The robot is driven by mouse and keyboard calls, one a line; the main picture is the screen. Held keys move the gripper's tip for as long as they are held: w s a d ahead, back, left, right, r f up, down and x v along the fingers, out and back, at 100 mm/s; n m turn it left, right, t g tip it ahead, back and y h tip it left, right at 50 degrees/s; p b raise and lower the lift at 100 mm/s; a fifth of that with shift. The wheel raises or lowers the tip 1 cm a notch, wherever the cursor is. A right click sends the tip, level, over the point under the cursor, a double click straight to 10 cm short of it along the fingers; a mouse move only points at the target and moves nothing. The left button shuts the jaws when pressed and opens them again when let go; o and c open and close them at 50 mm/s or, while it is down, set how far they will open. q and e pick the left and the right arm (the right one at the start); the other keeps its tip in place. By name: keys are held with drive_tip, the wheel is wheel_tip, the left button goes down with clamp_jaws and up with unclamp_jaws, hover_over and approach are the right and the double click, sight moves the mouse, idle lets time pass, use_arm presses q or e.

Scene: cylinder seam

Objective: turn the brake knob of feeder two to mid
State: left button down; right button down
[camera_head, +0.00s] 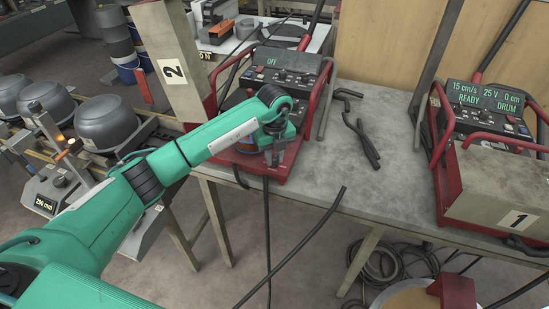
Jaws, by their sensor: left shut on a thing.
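Feeder two is the red-framed unit (312,98) on the left part of the table, beside a plate marked 2 (172,72). Its display (272,62) reads OFF. My left arm reaches in from the left. My left gripper (274,158) points down at the lower front of feeder two, its jaws shut on a small part there, which looks to be the brake knob. The jaws and wrist hide that part, so its setting cannot be read. My right gripper is not in view.
Feeder one (440,165), with a plate marked 1 (515,218), stands at the right. Black hex keys and a dark tool (362,143) lie on the grey table (385,110) between the feeders. Cables hang over its front edge. Grey pots (105,122) stand at left.

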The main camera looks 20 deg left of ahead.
sight(274, 157)
use_arm(q)
drive_tip(key=shift+n, duration=0.7)
drive_tip(key=shift+r+n, duration=0.1)
drive_tip(key=shift+n, duration=0.2)
drive_tip(key=c, duration=1.2)
unclamp_jaws()
drive_tip(key=shift+c, duration=0.2)
drive_tip(key=shift+r+b, duration=0.35)
drive_tip(key=shift+b, duration=0.1)
wheel_tip(274, 157, up, 13)
drive_tip(key=b, duration=0.3)
drive_tip(key=shift+b, duration=0.35)
